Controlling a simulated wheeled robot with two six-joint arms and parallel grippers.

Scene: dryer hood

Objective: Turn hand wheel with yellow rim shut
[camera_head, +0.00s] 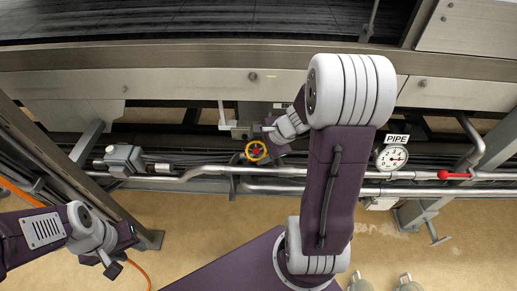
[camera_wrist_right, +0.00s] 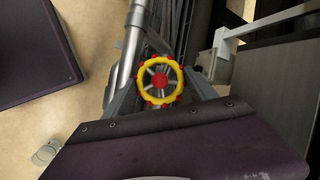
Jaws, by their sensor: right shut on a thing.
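The hand wheel (camera_head: 256,143) has a yellow rim and a red hub, and sits on the pipework near the middle of the head view. In the right wrist view the wheel (camera_wrist_right: 160,63) faces the camera, with small red knobs around its rim and grey spokes. My right gripper (camera_head: 262,144) is at the wheel, shut on it, with grey fingers on either side of the rim in the wrist view. The exact finger contact is partly hidden. My left gripper (camera_head: 115,268) is at the lower left, well away from the wheel; its jaw opening is unclear.
Metal pipes (camera_head: 215,172) run across the scene beside the wheel. A round gauge (camera_head: 392,157) and a red-handled lever (camera_head: 452,175) are to the right. A grey valve box (camera_head: 122,159) is to the left. Open floor (camera_head: 190,225) lies in front.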

